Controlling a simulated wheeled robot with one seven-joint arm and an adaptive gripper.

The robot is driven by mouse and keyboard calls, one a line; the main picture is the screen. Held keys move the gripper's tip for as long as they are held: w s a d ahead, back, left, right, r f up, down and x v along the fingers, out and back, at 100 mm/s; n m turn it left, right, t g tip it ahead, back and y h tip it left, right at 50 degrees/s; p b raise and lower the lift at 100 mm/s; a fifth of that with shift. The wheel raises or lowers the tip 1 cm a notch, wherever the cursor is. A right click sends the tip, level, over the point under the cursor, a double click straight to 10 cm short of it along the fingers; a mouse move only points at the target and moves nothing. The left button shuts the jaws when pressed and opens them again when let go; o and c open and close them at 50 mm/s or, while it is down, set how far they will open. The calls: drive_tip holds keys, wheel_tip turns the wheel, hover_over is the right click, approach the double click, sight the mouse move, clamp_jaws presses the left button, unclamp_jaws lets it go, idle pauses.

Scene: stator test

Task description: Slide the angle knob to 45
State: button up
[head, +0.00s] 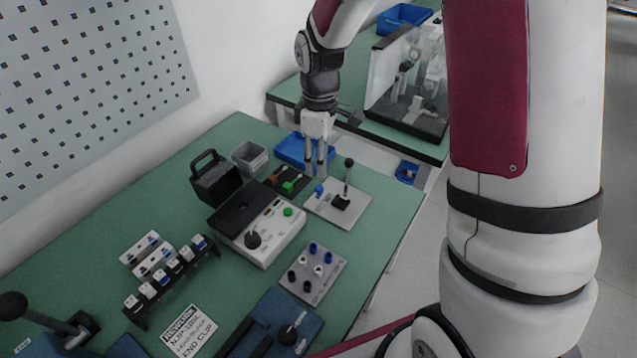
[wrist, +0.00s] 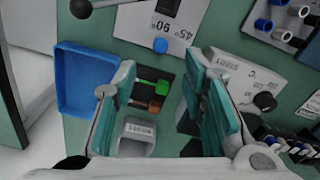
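The angle knob (head: 319,188) is a small blue knob at the left side of a pale plate (head: 352,212). It also shows in the wrist view (wrist: 160,46), beside the printed marks 45 and 90, which appear upside down. Its exact setting cannot be told. A black block with an upright, ball-topped lever (head: 348,172) stands on the same plate. My gripper (head: 315,170) points down just behind the knob in the head view.
A blue tray (head: 291,149), a grey bin (head: 250,158) and a dark holder with green and orange pieces (head: 288,187) are close to my gripper. A white tester with a black knob (head: 265,238) stands left of the plate. The table's right edge is near the plate.

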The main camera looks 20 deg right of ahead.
sight(319, 187)
wheel_tip(319, 187, down, 9)
drive_tip(key=shift+f, duration=0.15)
idle(0.4)
